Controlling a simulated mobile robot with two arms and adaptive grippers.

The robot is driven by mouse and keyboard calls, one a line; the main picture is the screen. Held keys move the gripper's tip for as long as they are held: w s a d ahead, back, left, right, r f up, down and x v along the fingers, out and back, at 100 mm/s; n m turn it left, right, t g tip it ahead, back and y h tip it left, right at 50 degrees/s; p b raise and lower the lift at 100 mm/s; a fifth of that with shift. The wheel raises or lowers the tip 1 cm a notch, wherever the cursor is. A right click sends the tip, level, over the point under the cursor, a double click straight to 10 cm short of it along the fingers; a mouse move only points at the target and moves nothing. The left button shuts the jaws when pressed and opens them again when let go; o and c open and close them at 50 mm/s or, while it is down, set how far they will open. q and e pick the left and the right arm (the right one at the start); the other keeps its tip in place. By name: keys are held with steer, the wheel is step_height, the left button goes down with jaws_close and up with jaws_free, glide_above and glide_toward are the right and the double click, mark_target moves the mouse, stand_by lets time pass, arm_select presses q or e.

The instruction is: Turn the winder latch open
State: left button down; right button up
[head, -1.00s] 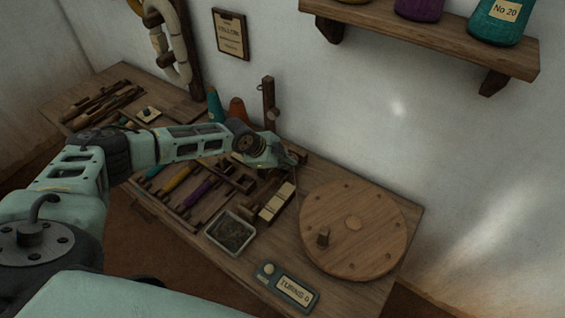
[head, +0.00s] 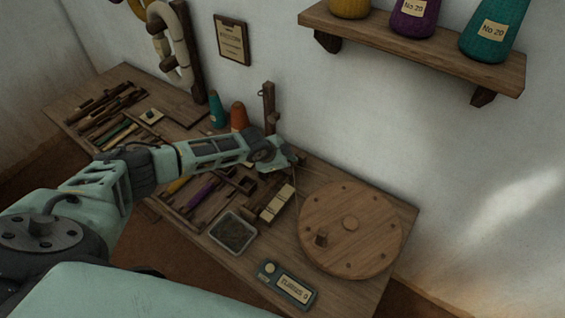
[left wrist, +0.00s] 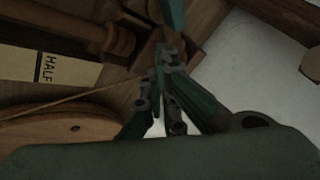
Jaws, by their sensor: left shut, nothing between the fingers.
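My left gripper (head: 290,160) is low over the bench, just behind and left of the disc. In the left wrist view, its fingers (left wrist: 168,75) are shut and empty, beside dark wooden parts. A teal piece (left wrist: 172,15) shows beyond the fingertips; I cannot tell what it is. I cannot make out the latch clearly. My right gripper is out of view.
A labelled block (head: 276,203), a grey tray (head: 233,232) and a turns counter (head: 287,286) stand left and in front of the disc. A wooden post (head: 268,105) and cones (head: 238,116) stand behind my arm. A cone shelf (head: 420,50) hangs above.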

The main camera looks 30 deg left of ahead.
arm_select(q)
steer(key=shift+w+r+n+y+p, duration=0.15)
steer(key=shift+w+n+y+p, duration=0.15)
steer(key=shift+n, duration=0.2)
steer(key=shift+w+a+n+y+p, duration=0.1)
steer(key=shift+w+n+y+p, duration=0.35)
steer(key=shift+n, duration=0.35)
steer(key=shift+w+a+f+n+y, duration=0.1)
steer(key=shift+w+a+n+y, duration=0.2)
steer(key=shift+n, duration=0.2)
steer(key=shift+w+a+f+n+y, duration=0.1)
steer(key=shift+w+n+y, duration=0.1)
steer(key=shift+n+y, duration=0.25)
steer(key=shift+w+a+n+y, duration=0.25)
steer(key=shift+w+n+y, duration=0.05)
steer(key=shift+n, duration=0.45)
